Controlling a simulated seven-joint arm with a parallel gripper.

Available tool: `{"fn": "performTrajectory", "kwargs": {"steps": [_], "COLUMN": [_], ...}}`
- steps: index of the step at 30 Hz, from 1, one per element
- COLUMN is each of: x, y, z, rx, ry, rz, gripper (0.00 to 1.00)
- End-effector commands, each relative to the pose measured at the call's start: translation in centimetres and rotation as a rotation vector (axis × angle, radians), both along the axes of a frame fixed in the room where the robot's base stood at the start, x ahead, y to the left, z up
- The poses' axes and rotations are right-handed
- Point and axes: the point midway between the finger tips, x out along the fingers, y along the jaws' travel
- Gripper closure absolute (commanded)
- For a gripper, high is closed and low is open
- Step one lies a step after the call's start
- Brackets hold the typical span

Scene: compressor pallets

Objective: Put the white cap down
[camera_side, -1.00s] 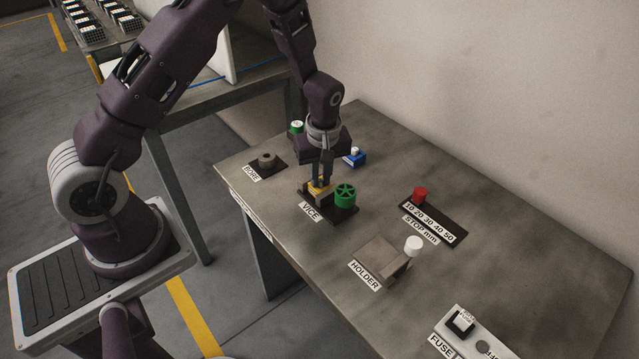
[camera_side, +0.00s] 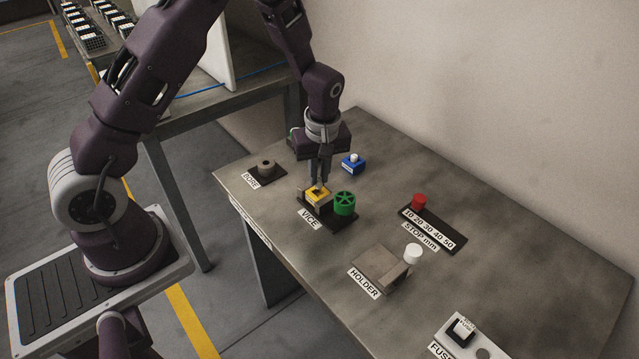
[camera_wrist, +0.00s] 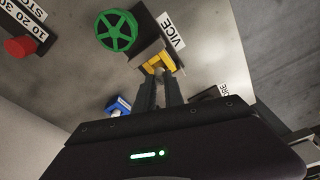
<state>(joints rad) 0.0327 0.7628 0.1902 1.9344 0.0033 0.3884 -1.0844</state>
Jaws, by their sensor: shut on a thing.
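My gripper (camera_side: 319,187) points down over the vice (camera_side: 343,222), its fingertips just at the top of the yellow block (camera_side: 313,200) clamped there. In the wrist view my gripper (camera_wrist: 158,80) is closed around a small pale piece (camera_wrist: 157,70) by the yellow block (camera_wrist: 159,62). This may be the white cap; it is mostly hidden, and I cannot tell whether it touches the block. Another white cylinder (camera_side: 413,252) stands at the holder (camera_side: 377,262). A small white top (camera_side: 354,157) sits on the blue block (camera_side: 353,165).
The vice has a green handwheel (camera_side: 344,203) close to my fingers. A bore fixture (camera_side: 265,166) lies to the left. A red stop (camera_side: 418,201) stands on its scale to the right, and a fuse unit (camera_side: 463,330) is at the front. Bare tabletop lies between them.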

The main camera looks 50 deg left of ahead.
Motion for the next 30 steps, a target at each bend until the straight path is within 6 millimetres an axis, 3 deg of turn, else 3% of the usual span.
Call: {"fn": "performTrajectory", "kwargs": {"steps": [4,8,10,16,22,26,30], "x": [0.2,0.3,0.5,0.8,-0.7,-1.6,-1.8], "y": [0.0,-0.4,-1.7,-9.8,-18.5,-21.1,-21.5], "z": [3.9,5.9,6.3,6.1,5.8,5.5,2.4], "rx": [0.001,0.001,0.0,-0.002,-0.001,0.002,0.003], "ry": [-0.008,-0.005,-0.005,-0.002,-0.005,-0.004,0.0], "rz": [-0.001,-0.004,-0.006,-0.011,-0.01,-0.006,-0.002], "gripper": [1.0,1.0,1.0,1.0,1.0,1.0,1.0]}}
